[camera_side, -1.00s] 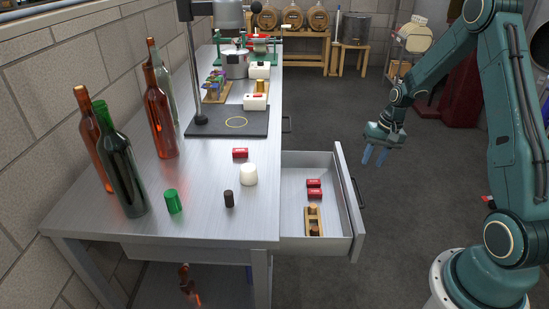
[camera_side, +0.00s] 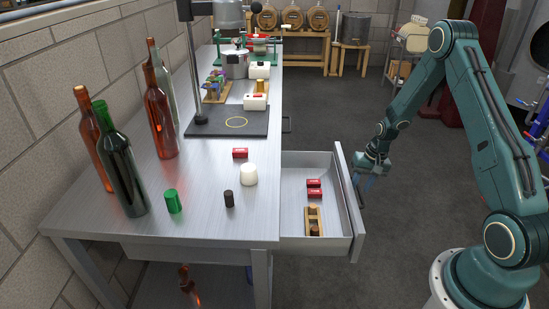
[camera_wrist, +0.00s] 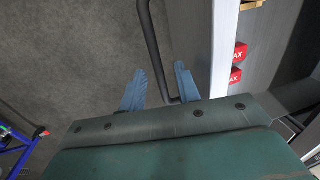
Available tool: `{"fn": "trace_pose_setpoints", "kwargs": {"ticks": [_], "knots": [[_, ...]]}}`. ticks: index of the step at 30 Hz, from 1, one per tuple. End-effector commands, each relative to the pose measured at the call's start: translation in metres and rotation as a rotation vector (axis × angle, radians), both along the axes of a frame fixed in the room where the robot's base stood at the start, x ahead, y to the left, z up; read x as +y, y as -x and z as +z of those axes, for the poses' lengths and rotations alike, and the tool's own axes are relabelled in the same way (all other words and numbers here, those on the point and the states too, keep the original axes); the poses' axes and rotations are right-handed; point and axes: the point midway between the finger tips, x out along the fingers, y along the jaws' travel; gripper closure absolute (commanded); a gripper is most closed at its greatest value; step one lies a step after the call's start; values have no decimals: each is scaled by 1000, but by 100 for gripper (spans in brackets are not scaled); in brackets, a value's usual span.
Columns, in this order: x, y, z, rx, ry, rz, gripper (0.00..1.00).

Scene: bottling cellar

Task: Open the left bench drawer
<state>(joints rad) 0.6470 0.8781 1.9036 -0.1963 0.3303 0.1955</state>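The near bench drawer (camera_side: 296,244) stands pulled out, with its front panel (camera_side: 350,205) clear of the bench (camera_side: 200,210). Its dark bar handle (camera_side: 360,196) is on the outer face and also shows in the wrist view (camera_wrist: 150,38). My gripper (camera_side: 364,181) is at this handle, fingers pointing down. In the wrist view my gripper (camera_wrist: 160,68) is open, with one blue finger on each side of the bar and gaps visible. Contact cannot be told. A farther drawer handle (camera_side: 288,123) shows on the bench side, and that drawer looks shut.
The drawer holds red boxes (camera_side: 314,194) and a wooden rack (camera_side: 307,222) with corks. On the bench are bottles (camera_side: 122,175), a green cap (camera_side: 173,201), a white piece (camera_side: 248,174), a dark cork (camera_side: 229,198) and a press stand (camera_side: 215,126). The floor (camera_side: 400,210) beyond the drawer is clear.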

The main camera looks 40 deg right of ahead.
Motion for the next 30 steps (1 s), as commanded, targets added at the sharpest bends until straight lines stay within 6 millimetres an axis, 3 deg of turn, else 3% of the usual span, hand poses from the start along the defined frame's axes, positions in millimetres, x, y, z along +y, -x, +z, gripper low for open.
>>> {"fn": "trace_pose_setpoints", "kwargs": {"ticks": [7,12,20,30], "knots": [[0,0,0,-1,1,0,67],[0,0,0,-1,1,0,100],[-2,1,0,-1,1,-1,100],[-28,26,0,-1,2,-4,100]]}}
